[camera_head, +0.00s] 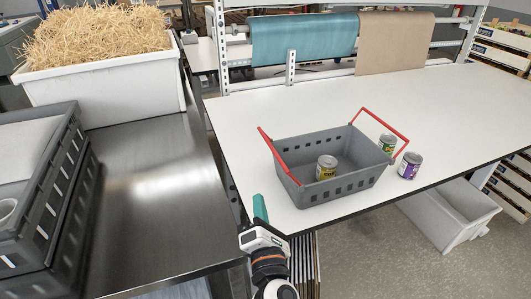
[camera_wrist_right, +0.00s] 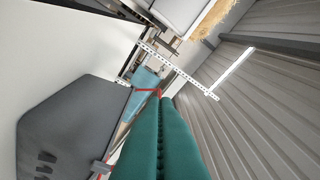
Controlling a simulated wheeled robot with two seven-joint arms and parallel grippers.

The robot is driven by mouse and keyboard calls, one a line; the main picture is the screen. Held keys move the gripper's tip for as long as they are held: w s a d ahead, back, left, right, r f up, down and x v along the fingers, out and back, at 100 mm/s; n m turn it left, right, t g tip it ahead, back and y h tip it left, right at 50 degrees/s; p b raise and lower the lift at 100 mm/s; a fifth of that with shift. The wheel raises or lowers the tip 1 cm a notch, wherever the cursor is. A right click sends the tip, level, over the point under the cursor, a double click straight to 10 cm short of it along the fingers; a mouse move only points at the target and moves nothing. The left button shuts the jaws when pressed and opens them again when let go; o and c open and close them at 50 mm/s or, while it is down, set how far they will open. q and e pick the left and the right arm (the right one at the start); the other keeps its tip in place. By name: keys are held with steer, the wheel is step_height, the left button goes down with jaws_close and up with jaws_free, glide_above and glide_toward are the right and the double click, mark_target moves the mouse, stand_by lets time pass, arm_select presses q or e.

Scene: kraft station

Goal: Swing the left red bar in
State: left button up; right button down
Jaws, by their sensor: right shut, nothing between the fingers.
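A grey basket (camera_head: 325,190) stands on the white table. Its left red bar (camera_head: 275,152) leans outward past the left end. Its right red bar (camera_head: 388,123) leans outward past the right end. A yellow-labelled can (camera_head: 326,167) is in the basket. My right gripper (camera_head: 260,208), with teal fingers, is shut and empty at the table's front left edge, apart from the left red bar. In the right wrist view, the closed fingers (camera_wrist_right: 163,105) point past the basket (camera_wrist_right: 70,115), with red bar parts near them. My left gripper is not in view.
A green can (camera_head: 387,143) and a purple-labelled can (camera_head: 409,166) stand on the table by the basket's right end. Paper rolls (camera_head: 303,38) hang on a rack behind. A steel table (camera_head: 150,190) with grey crates (camera_head: 60,215) and a straw-filled white bin (camera_head: 105,90) is at left.

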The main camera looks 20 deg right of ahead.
mark_target(272, 148)
steer(key=w+d+r+p, duration=0.3)
steer(key=w+d+p, duration=0.2)
steer(key=w, duration=0.4)
steer(key=shift+w+r+p, duration=0.3)
steer(key=shift+w+r, duration=0.05)
steer(key=shift+w, duration=0.05)
steer(key=shift+w, duration=0.15)
